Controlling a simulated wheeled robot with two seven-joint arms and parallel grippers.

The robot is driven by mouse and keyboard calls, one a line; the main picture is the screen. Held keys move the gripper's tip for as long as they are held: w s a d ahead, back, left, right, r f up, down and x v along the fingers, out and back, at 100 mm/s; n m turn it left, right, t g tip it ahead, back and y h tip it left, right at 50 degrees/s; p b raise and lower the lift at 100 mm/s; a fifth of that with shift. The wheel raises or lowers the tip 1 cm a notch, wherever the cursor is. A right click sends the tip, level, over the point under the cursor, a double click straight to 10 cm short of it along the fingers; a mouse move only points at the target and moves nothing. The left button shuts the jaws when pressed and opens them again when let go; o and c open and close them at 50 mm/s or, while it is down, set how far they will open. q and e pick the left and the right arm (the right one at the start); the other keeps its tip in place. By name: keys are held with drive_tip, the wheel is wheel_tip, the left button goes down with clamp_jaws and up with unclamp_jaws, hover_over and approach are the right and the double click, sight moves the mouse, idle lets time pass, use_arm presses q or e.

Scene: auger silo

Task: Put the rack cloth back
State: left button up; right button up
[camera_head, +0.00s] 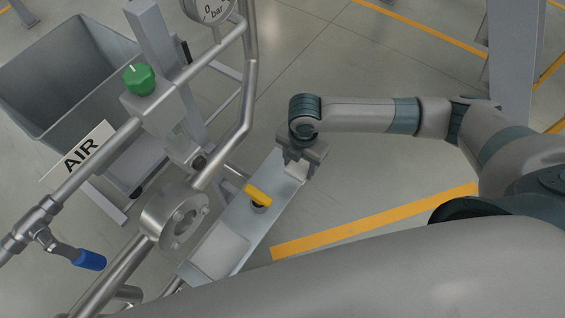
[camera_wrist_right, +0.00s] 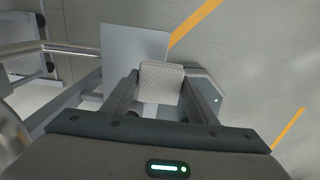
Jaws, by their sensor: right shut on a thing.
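A white cloth (camera_wrist_right: 161,80) with a woven texture sits between the fingers of my right gripper (camera_wrist_right: 160,92) in the right wrist view. My right gripper is shut on it. In the head view the right gripper (camera_head: 297,160) points down over the far end of a narrow grey rack shelf (camera_head: 228,217). The gripper mostly hides the cloth there. I cannot tell whether the cloth touches the shelf. My left gripper is not in view.
A yellow-handled part (camera_head: 258,195) stands on the shelf near the gripper. Steel pipework with a green knob (camera_head: 139,79), a blue-handled valve (camera_head: 90,259) and a pressure gauge (camera_head: 209,8) rises on the left. A grey bin (camera_head: 60,122) stands behind it. The floor right of the shelf is clear.

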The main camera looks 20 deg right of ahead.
drive_tip(key=p, duration=0.1)
hover_over(282, 171)
wheel_tip(282, 171, down, 4)
drive_tip(key=shift+d+r, duration=0.1)
drive_tip(key=shift+p, duration=0.3)
wheel_tip(282, 171, down, 3)
drive_tip(key=shift+r+p, duration=0.1)
drive_tip(key=shift+p, duration=0.45)
drive_tip(key=shift+f, duration=0.6)
drive_tip(key=shift+f, duration=0.1)
drive_tip(key=o, duration=0.9)
